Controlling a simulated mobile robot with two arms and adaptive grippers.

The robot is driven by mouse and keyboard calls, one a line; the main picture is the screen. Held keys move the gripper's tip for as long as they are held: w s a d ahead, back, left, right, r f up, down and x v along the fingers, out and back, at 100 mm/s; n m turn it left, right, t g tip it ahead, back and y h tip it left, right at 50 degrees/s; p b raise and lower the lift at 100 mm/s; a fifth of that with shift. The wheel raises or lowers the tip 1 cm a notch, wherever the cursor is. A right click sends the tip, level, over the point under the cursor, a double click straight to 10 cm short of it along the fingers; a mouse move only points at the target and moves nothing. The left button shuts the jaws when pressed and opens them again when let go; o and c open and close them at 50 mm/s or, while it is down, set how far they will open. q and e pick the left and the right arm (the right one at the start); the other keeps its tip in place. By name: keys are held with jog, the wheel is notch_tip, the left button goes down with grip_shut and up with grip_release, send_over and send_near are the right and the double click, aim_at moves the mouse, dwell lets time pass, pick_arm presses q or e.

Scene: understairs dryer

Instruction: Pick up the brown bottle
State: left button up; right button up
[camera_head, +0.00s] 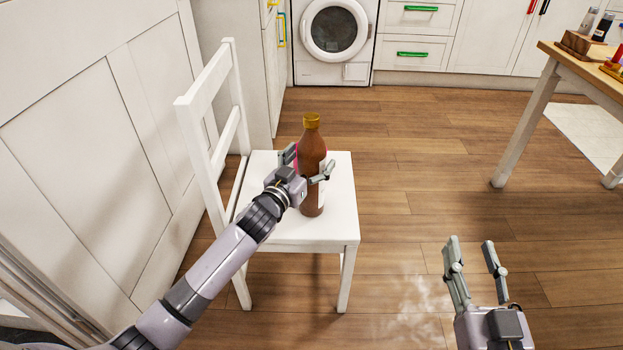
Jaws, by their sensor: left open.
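The brown bottle (311,146) stands upright on the seat of a white chair (338,224). It has a yellow-gold cap and a label that shows partly at its right side. My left gripper (308,168) is at the bottle's middle, open, with one finger on the left of the bottle and the other on the right. The gripper body hides part of the bottle's lower left. I cannot tell whether the fingers touch it. My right gripper (475,262) is open and empty above the floor at the lower right.
The chair's backrest (205,85) rises to the left of the bottle, near a white panelled wall (90,130). A dryer (335,40) and white drawers (415,50) stand at the back. A wooden table (570,65) with small items is at the right. The middle floor is clear.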

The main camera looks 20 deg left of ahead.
pick_arm(q)
jog(key=shift+w+d, duration=0.1)
jog(key=shift+w, duration=0.4)
grip_shut()
jog(key=shift+r, duration=0.15)
dwell(0.9)
